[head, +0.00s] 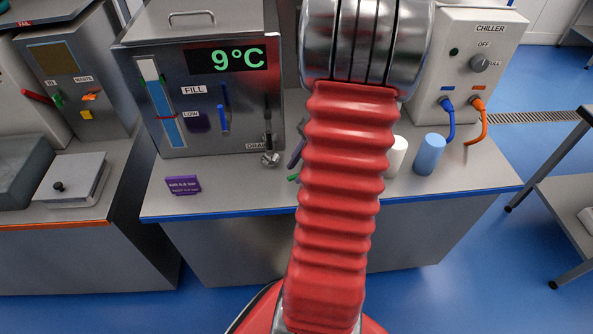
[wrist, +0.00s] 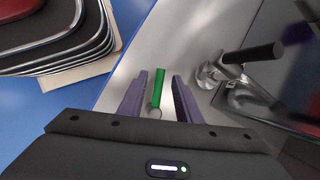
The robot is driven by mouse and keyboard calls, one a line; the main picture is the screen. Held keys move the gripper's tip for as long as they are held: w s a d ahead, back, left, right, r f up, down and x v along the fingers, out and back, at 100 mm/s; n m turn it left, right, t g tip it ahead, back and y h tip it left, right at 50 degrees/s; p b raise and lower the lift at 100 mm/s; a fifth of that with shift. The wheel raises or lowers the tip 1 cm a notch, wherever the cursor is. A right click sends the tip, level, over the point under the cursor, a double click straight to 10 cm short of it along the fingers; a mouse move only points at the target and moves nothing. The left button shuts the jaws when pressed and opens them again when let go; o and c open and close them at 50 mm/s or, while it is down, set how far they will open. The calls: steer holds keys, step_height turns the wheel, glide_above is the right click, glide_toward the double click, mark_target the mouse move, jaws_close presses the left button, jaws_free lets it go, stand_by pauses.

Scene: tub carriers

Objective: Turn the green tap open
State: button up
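The green tap's handle shows as a slim green bar (wrist: 158,92) in the wrist view, with a round grey end below it. My gripper (wrist: 168,82) has two purple fingers, open, one on each side of the bar. The bar looks closer to the left finger, and I cannot tell whether it touches. In the head view my red arm hides most of the gripper and the tap. Only a small green bit (head: 293,178) and part of a finger show at the arm's left edge.
A metal drain tap with a black lever (wrist: 254,54) stands close right of my gripper; it also shows below the steel tank (head: 200,90).

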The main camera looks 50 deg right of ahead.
steer(key=v, duration=1.2)
steer(key=shift+w+a, duration=0.1)
steer(key=shift+c, duration=1.4)
steer(key=w+a+r+n, duration=0.1)
steer(key=a, duration=0.1)
steer(key=w+a+r+n, duration=0.1)
steer(key=w+a+n, duration=0.1)
steer(key=a, duration=0.1)
steer(key=w+a+r+n+g+h, duration=0.1)
steer(key=a, duration=0.2)
steer(key=shift+w+a+r+n, duration=0.2)
steer(key=shift+w+n, duration=0.1)
steer(key=shift+w, duration=0.1)
jaws_close()
steer(key=a+r+n+t+h, duration=0.1)
steer(key=a+r+n, duration=0.2)
steer(key=a+n, duration=0.6)
steer(key=s+a+r+n+t+h, duration=0.1)
steer(key=a+r+n, duration=0.2)
steer(key=a+n, duration=0.6)
steer(key=a, duration=1)
steer(key=shift+s+a+t, duration=0.15)
steer(key=shift+a+t, duration=0.2)
steer(key=shift+t, duration=0.05)
